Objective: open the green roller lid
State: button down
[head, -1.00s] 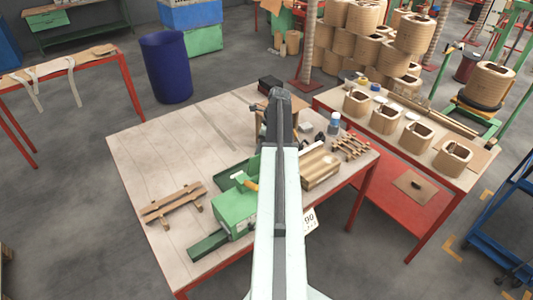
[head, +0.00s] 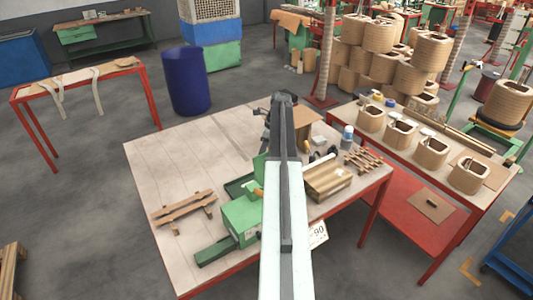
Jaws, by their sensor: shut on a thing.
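A green roller machine (head: 240,218) stands near the front of the large wooden-topped table (head: 175,150). It has a yellow-orange part (head: 258,194) at its top right and a low green arm or tray (head: 215,251) at its front left. A green plate (head: 259,167), possibly the lid, rises just left of my arm, partly hidden by it. Another dark green flat part (head: 238,187) lies behind the machine. My pale arm crosses the picture from the bottom middle, covering the machine's right side. My gripper's fingers are hidden, so I cannot see their contact with the lid.
Wooden slats (head: 183,209) lie left of the machine. A wooden block (head: 326,178), a small bottle (head: 347,137) and a slatted frame (head: 362,159) stand at the right. A second table with coils (head: 402,132) adjoins. A blue barrel (head: 187,80) stands behind.

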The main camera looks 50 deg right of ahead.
jog(key=shift+w+d+f+h, duration=0.4)
jog(key=shift+w+d+f, duration=0.2)
jog(key=shift+w+d, duration=0.1)
jog(key=c, duration=1.5)
grip_release()
jog(key=shift+c, duration=0.2)
jog(key=o, duration=0.4)
jog(key=shift+s+d+f, duration=0.1)
jog(key=shift+s, duration=0.05)
jog(key=shift+c, duration=0.2)
jog(key=shift+w+d+f, duration=0.35)
jog(key=shift+w+f, duration=0.1)
jog(key=shift+p, duration=0.3)
